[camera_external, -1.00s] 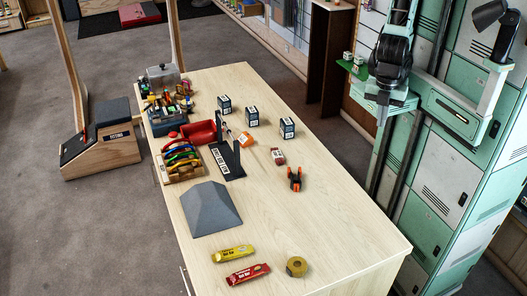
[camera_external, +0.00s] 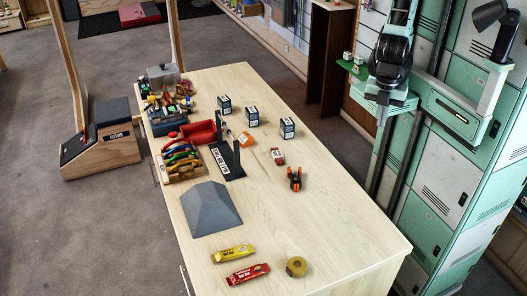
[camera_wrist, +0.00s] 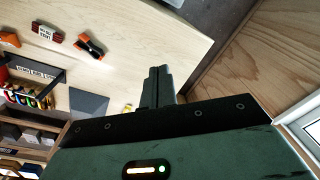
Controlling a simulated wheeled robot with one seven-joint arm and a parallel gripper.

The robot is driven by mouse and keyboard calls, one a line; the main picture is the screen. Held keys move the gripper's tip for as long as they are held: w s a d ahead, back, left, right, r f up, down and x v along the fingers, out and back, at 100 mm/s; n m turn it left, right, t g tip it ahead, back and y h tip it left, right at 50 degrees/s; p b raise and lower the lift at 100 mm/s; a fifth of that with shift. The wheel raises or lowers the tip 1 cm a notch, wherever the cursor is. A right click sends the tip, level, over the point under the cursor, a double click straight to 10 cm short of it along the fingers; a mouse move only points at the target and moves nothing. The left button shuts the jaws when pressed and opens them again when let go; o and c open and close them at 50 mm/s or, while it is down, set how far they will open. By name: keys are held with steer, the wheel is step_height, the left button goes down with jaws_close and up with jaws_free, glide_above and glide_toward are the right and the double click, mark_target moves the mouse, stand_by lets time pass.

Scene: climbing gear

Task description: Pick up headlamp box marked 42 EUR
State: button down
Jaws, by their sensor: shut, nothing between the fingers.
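Three small dark boxes with white labels stand apart on the wooden table, in the outside view: a left box (camera_external: 224,104), a middle box (camera_external: 252,117) and a right box (camera_external: 287,128). They look like the headlamp boxes, but their price marks are too small to read. My gripper (camera_external: 383,116) hangs beyond the table's right edge, well away from the boxes. In the wrist view my gripper (camera_wrist: 159,72) has its fingers together and empty. The three boxes are not clearly seen there.
A grey wedge (camera_external: 211,208) sits nearer the front. The table's right side is mostly clear.

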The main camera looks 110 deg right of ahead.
steer(key=shift+c, duration=2.4)
jaws_free()
